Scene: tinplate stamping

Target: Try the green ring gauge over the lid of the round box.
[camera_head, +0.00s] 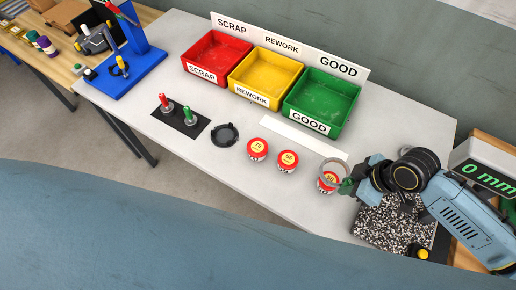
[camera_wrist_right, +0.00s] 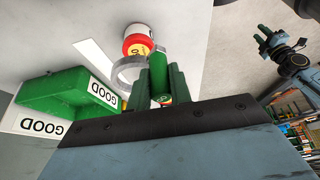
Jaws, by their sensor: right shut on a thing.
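My right gripper (camera_head: 347,187) is shut on the green handle of the ring gauge. The gauge's grey ring (camera_head: 333,168) is held out beyond the fingers and also shows in the right wrist view (camera_wrist_right: 122,78). In the head view the ring overlaps the nearest round box (camera_head: 326,186), which has a red and yellow lid. A red and yellow lidded box (camera_wrist_right: 137,38) shows beside the ring in the right wrist view. The ring looks tilted; its height over the lid is unclear. My left gripper (camera_wrist_right: 264,36) shows small at the right wrist view's upper right.
Two more round boxes (camera_head: 258,149) (camera_head: 287,160) stand to the left. Behind are red (camera_head: 247,51), yellow (camera_head: 299,74) and green (camera_head: 352,96) bins. A black stand with red and green pegs (camera_head: 180,110), a black round holder (camera_head: 225,135) and a speckled plate (camera_head: 385,225) are nearby.

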